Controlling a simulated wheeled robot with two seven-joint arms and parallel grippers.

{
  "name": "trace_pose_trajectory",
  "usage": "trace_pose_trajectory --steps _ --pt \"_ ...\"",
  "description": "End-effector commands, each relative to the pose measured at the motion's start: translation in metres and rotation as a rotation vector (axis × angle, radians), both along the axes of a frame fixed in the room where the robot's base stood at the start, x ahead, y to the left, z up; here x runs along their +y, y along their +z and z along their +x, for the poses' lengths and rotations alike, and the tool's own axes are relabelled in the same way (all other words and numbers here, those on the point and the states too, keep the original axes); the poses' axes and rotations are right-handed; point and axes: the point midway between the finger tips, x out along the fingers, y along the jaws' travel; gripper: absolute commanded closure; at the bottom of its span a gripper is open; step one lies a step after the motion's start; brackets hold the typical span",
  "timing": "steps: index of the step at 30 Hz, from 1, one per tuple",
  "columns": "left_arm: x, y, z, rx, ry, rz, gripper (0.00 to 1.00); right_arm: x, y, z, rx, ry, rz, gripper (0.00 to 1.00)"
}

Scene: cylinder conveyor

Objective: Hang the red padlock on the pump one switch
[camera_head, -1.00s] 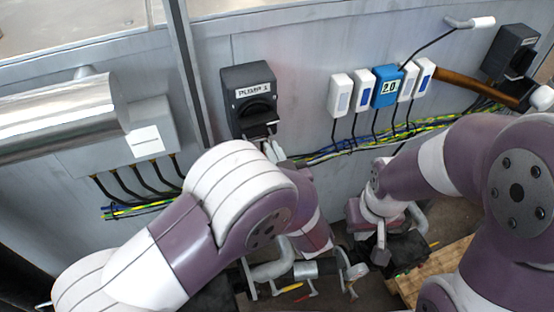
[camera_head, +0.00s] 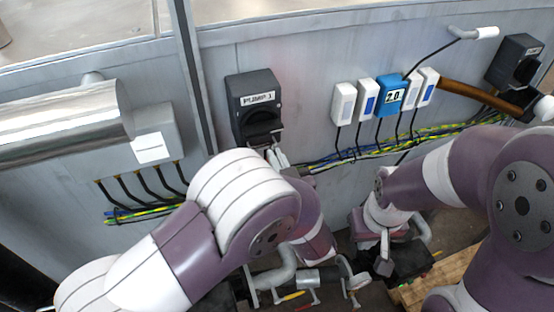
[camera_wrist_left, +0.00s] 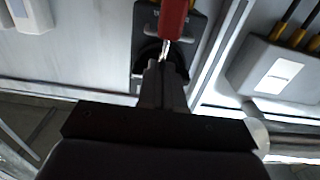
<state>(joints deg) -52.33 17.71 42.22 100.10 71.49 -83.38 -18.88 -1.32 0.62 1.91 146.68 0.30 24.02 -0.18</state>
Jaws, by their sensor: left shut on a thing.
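The pump one switch (camera_head: 254,104) is a dark box with a white label and a black knob, fixed to the grey panel. It also shows at the top of the left wrist view (camera_wrist_left: 143,50). My left gripper (camera_head: 277,157) is at the switch's lower edge, its fingers mostly hidden by my arm. In the left wrist view, the red padlock (camera_wrist_left: 173,18) is at the fingertips, with a bit of shiny shackle beside them, in front of the switch. The gripper is shut on it. Whether the shackle touches the switch is unclear. My right gripper (camera_head: 386,262) is low at the right, its fingers unclear.
Cable bundles (camera_head: 345,157) run below. A metal cylinder (camera_head: 60,122) and grey box (camera_head: 156,135) are at left. Another dark switch (camera_head: 513,62) is far right. Tools lie below my arms.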

Motion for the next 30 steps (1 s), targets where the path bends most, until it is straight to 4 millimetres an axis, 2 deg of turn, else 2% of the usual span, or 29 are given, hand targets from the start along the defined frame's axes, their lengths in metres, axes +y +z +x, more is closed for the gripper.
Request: trace_pose_trajectory --steps 30 --pt "0.012 0.000 0.037 0.000 0.001 -0.001 1.00 0.000 -0.005 0.000 0.000 0.000 0.000 1.00"
